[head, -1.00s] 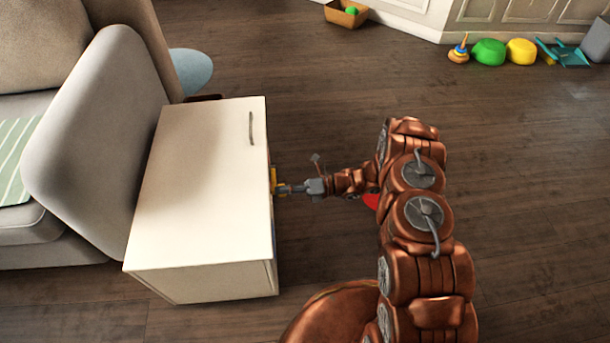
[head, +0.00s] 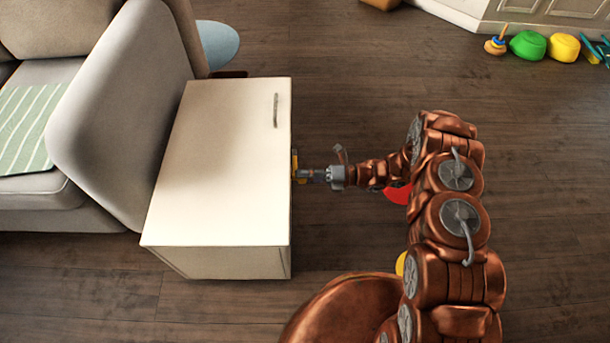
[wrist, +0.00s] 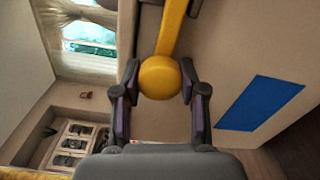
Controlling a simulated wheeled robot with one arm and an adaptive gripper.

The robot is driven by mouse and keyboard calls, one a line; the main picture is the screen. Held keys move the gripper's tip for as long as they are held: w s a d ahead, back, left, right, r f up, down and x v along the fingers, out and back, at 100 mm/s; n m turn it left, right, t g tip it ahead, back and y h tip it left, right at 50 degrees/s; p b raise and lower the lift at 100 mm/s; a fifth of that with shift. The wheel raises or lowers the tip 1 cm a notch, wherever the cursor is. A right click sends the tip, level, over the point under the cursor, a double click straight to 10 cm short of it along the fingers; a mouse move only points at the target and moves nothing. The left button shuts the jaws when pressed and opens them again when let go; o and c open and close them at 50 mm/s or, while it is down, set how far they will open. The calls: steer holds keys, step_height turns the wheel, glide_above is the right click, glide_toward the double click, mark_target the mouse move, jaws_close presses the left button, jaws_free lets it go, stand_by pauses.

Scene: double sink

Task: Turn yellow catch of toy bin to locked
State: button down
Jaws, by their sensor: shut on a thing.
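The toy bin (head: 225,165) is a cream box beside the sofa, with a grey handle on its top. The yellow catch (head: 295,166) is on its right side, mostly hidden by my gripper in the head view. In the wrist view the yellow catch (wrist: 172,35) is a bar ending in a round knob (wrist: 160,78). My gripper (head: 312,175) reaches the bin's side from the right. In the wrist view my gripper (wrist: 159,90) has its two fingers on either side of the knob, shut on it.
A grey sofa (head: 120,110) stands against the bin's left side. A red thing (head: 397,194) lies on the floor under my arm. Toys, including a green one (head: 528,45), stand at the far right. A blue patch (wrist: 262,102) is on the bin's side.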

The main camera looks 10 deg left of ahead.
steer(key=c, duration=0.6)
jaws_free()
steer(key=shift+c, duration=0.2)
steer(key=w+d, duration=0.2)
steer(key=d, duration=1)
steer(key=shift+a, duration=0.1)
steer(key=s+r+n+g+h+p, duration=0.25)
steer(key=s+r+n+p, duration=0.2)
steer(key=r, duration=0.85)
steer(key=s+a+r+n+g+h+p, duration=0.1)
steer(key=s+r+n+h+p, duration=0.4)
steer(key=r, duration=0.8)
steer(key=s+r+n+g+p, duration=0.1)
steer(key=s+r+n+p, duration=0.2)
steer(key=r+n+p, duration=0.7)
steer(key=s+d+r+n+t+h+p, duration=0.1)
steer(key=s+d+r+n+h+p, duration=0.2)
steer(key=s+r, duration=0.4)
steer(key=s+d+r+n+t+h+p, duration=0.2)
steer(key=s+d+r+n+h+p, duration=0.2)
steer(key=r, duration=0.8)
steer(key=s+d+r+n+t+h+p, duration=0.2)
steer(key=s+d+r+n+h+p, duration=0.1)
steer(key=s+d+r+p, duration=0.4)
step_height(320, 180, up, 4)
steer(key=s+d+n, duration=0.1)
steer(key=s, duration=0.1)
steer(key=shift+s+d+f+n, duration=0.25)
steer(key=shift+s+d+n, duration=0.1)
